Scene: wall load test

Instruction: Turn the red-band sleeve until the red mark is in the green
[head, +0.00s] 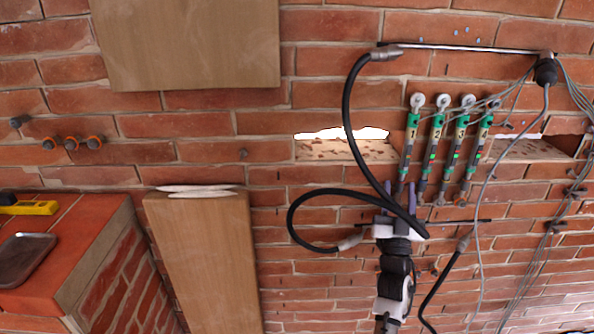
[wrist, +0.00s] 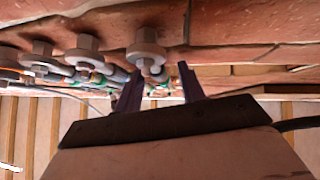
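Several numbered rod-like gauges with green bands hang side by side on the brick wall, right of centre in the head view. Gauge 1 (head: 409,135) is the leftmost, then gauge 2 (head: 434,140) and gauge 3 (head: 458,140). I cannot clearly make out the red-band sleeve or its red mark in either view. My gripper (head: 400,188) is at the lower end of gauge 1, its two purple fingers apart. In the wrist view the fingers of my gripper (wrist: 160,85) stand apart; a grey hex fitting (wrist: 146,48) shows beyond them. Contact cannot be told.
A black hose (head: 349,110) loops from a metal bar (head: 460,47) down past my gripper. Grey cables (head: 483,230) hang at the right. A wooden board (head: 205,255) leans left of my arm. A brick ledge at left holds a tray (head: 25,258) and a yellow tool (head: 35,208).

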